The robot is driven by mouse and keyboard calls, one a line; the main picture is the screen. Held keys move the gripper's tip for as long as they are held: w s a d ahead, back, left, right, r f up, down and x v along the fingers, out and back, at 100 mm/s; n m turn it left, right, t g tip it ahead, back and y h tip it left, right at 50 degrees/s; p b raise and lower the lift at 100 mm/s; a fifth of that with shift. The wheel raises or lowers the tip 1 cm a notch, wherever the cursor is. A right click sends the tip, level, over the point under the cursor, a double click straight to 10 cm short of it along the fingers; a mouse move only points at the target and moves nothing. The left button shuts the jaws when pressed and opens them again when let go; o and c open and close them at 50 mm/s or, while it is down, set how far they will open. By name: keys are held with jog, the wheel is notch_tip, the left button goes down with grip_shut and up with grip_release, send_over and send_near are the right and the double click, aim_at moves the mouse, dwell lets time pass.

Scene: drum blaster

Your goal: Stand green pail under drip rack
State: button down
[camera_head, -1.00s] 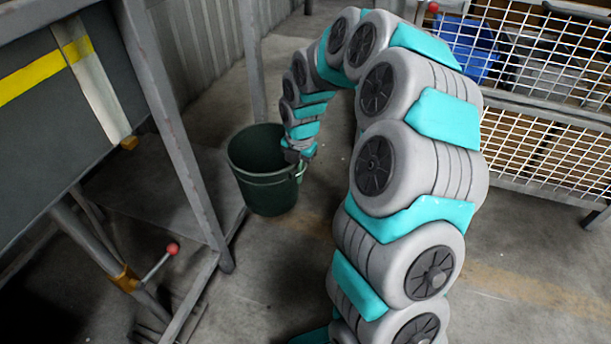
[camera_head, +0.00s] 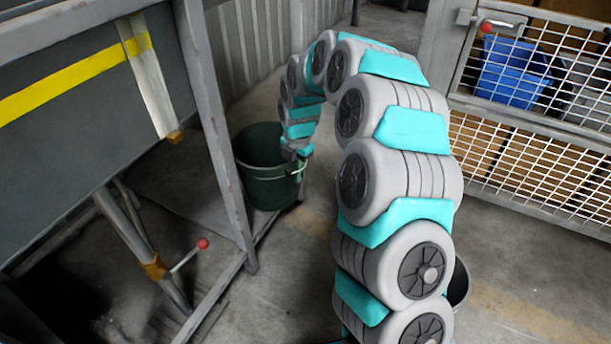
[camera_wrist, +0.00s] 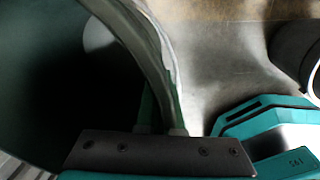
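The dark green pail (camera_head: 262,190) is upright or nearly so beside the grey steel frame (camera_head: 222,150) on the left. My gripper (camera_head: 297,152) is at the right side of its rim. In the wrist view the pail's rim (camera_wrist: 150,55) runs down to my gripper (camera_wrist: 160,128), with the dark inside of the pail to the left. The gripper seems shut on the rim; the fingertips are mostly hidden. I cannot tell whether the pail touches the floor. No part is clearly recognisable as the drip rack.
A lever with a red knob (camera_head: 202,243) sticks out from the frame's lower tube. A second dark bucket (camera_head: 459,284) is partly hidden behind my arm. A mesh cage (camera_head: 540,150) holding a blue bin (camera_head: 510,72) stands at right. Bare floor lies between.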

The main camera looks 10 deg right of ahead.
aim_at(250, 164)
jog(key=shift+w+a+f+p, duration=0.2)
jog(key=shift+w+a+f, duration=0.35)
jog(key=shift+w+a, duration=1.35)
jog(key=shift+w+a+f+p, duration=0.2)
jog(key=shift+w+a+f, duration=0.4)
jog(key=shift+w+a, duration=1.25)
jog(key=shift+w+a+f+p, duration=0.2)
jog(key=shift+w+a+f, duration=0.35)
jog(key=shift+w+a, duration=1.35)
jog(key=shift+s+a, duration=0.65)
jog(key=shift+s, duration=0.05)
jog(key=c, duration=1)
grip_release()
jog(key=r, duration=0.7)
jog(key=shift+s+d+p, duration=0.15)
jog(key=shift+d+p, duration=0.05)
jog(key=shift+p, duration=0.2)
jog(key=shift+s+r, duration=0.1)
jog(key=shift+r, duration=0.3)
